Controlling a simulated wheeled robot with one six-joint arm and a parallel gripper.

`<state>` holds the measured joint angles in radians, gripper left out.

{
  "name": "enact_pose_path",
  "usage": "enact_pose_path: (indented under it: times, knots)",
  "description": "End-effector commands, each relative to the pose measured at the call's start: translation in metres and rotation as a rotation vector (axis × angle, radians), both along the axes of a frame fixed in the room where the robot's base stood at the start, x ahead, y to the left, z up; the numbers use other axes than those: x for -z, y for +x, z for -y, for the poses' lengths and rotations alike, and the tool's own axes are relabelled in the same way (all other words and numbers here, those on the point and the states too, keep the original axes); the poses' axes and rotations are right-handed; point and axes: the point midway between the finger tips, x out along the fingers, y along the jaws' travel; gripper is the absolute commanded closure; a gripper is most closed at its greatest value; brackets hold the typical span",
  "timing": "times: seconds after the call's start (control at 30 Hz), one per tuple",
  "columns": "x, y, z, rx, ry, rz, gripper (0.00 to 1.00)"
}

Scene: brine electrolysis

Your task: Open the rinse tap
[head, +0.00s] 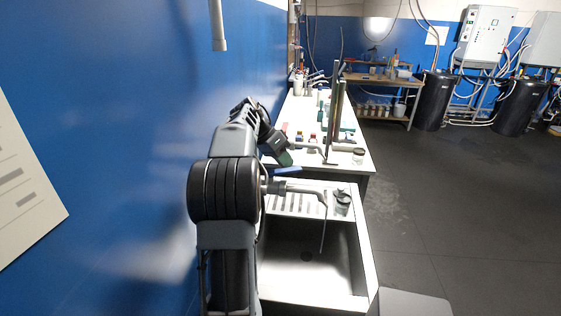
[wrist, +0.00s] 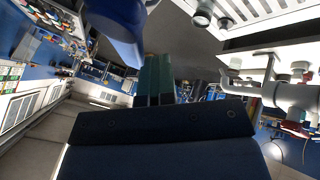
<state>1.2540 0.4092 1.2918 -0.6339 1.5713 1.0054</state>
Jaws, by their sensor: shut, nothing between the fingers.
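The rinse tap (head: 300,188) is a grey pipe rising over the sink (head: 370,275), its spout bent down at the right. A thin pale line (head: 322,235) runs from the spout down into the basin and looks like a stream of water. The blue lever (head: 287,170) sits above the tap's pipe; a large blue shape in the wrist view (wrist: 112,28) looks like the same lever, close to the fingers. My gripper (head: 285,158) is just beyond the lever. Its green fingers (wrist: 154,80) are shut and empty. Whether they touch the lever cannot be told.
Behind the sink is a white bench (head: 305,105) with bottles, a stand and another grey pipe. The blue wall is close on the left. Open dark floor (head: 450,200) lies to the right.

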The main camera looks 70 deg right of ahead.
Motion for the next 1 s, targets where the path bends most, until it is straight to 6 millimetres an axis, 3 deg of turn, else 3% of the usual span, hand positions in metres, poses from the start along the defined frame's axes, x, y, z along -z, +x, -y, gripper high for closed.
enact_pose_path:
  times: [0.4, 1.0]
  knots:
    - [0.0, -0.015, -0.011, 0.001, 0.0, -0.002, 1.0]
    - [0.0, -0.019, -0.015, 0.0, 0.002, -0.002, 1.0]
